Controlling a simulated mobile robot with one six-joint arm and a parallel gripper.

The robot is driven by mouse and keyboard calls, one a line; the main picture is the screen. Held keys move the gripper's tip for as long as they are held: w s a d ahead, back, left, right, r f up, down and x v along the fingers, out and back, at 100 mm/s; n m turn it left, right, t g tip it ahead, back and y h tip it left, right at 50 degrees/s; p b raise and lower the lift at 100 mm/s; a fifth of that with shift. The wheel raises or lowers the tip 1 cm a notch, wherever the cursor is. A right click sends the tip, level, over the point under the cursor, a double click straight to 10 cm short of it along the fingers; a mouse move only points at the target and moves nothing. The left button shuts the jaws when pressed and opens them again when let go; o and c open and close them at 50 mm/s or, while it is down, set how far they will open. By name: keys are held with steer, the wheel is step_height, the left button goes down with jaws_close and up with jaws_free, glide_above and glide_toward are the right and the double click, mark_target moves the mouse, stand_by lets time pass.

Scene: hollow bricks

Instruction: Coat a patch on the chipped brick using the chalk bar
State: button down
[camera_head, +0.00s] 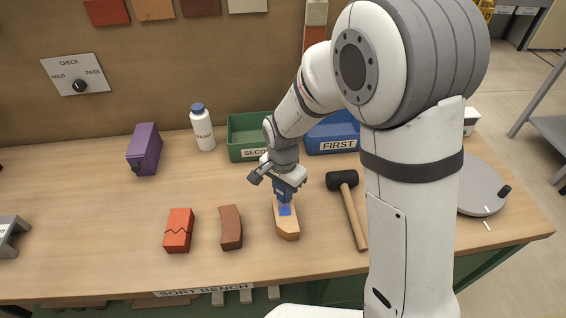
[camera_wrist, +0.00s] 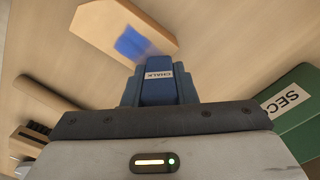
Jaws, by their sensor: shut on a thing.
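The chipped brick is a tan block (camera_head: 287,229) lying on the bench, its end cut off at an angle. It also shows at the top of the wrist view (camera_wrist: 97,22). A blue patch (camera_head: 285,211) marks its upper face, smeared at the edges in the wrist view (camera_wrist: 133,43). My gripper (camera_head: 281,181) points down over the brick's far end and is shut on the blue chalk bar (camera_wrist: 157,83), which carries a CHALK label. The chalk bar's lower end is at the brick beside the patch; I cannot tell whether they touch.
A cracked red brick (camera_head: 178,231) and a curved brown brick (camera_head: 231,228) lie left of the chipped brick. A mallet (camera_head: 352,205) lies close on the right. Green SECOND (camera_head: 245,127) and blue FIRST (camera_head: 333,133) bins stand behind.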

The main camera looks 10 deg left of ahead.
step_height(320, 180, up, 3)
steer(key=shift+r+p, duration=0.15)
steer(key=shift+p, duration=0.75)
steer(key=shift+w+r+p, duration=0.25)
steer(key=shift+r+p, duration=0.5)
steer(key=shift+r, duration=0.3)
steer(key=shift+s+r+p, duration=0.1)
steer(key=shift+r+p, duration=0.75)
steer(key=shift+r, duration=0.5)
